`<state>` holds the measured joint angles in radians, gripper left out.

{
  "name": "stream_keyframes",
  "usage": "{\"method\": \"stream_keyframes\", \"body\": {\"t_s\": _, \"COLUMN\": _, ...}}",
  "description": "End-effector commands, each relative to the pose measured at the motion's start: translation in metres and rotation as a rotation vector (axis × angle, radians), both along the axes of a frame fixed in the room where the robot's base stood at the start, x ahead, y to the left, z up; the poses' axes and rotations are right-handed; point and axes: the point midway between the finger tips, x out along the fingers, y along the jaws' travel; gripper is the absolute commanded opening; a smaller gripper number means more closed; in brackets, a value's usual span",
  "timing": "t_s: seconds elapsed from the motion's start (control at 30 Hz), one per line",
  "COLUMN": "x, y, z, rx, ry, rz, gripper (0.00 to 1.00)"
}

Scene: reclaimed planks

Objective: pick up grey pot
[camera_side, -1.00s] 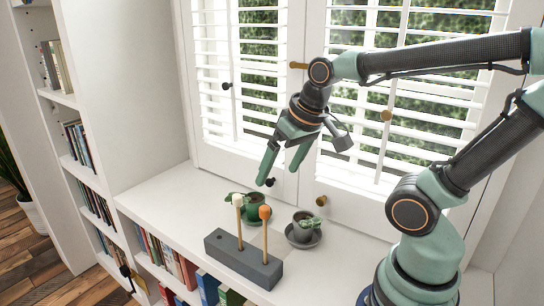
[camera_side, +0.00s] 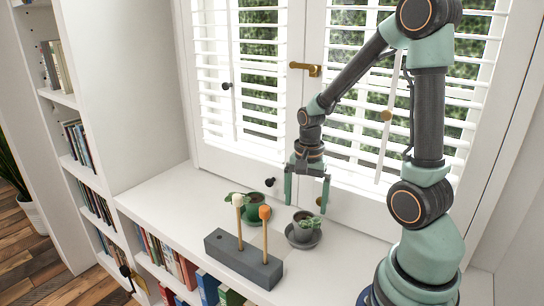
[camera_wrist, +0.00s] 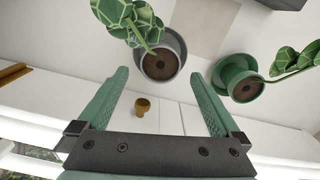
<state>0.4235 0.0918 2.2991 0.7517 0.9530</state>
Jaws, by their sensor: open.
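The grey pot (camera_side: 302,231) holds a small leafy plant and stands on a grey saucer (camera_side: 316,241) on the white sill. In the wrist view the grey pot (camera_wrist: 161,62) is in the upper middle, beyond the fingertips, its leaves hanging over its left rim. My gripper (camera_side: 307,202) is open, pointing down above the pot on its window side. In the wrist view my gripper (camera_wrist: 162,75) has both green fingers spread, with nothing between them. The lower part of the pot is partly hidden by its rim in the wrist view.
A green pot (camera_side: 255,207) with a plant stands left of the grey pot; in the wrist view it (camera_wrist: 242,84) is on the right. A dark block (camera_side: 243,260) holding two upright sticks stands in front. Shuttered windows with knobs rise behind. The sill's right side is clear.

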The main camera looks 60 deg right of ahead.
Motion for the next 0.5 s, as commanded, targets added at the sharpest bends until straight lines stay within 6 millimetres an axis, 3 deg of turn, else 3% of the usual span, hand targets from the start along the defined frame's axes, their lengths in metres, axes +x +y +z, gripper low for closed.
{"method": "stream_keyframes", "body": {"t_s": 0.27, "x": 0.0, "y": 0.0, "z": -0.019, "rx": 0.001, "ry": 0.001, "rz": 0.002, "gripper": 1.0}}
{"method": "stream_keyframes", "body": {"t_s": 0.5, "x": 0.0, "y": 0.0, "z": -0.049, "rx": 0.002, "ry": 0.005, "rz": 0.002, "gripper": 1.0}}
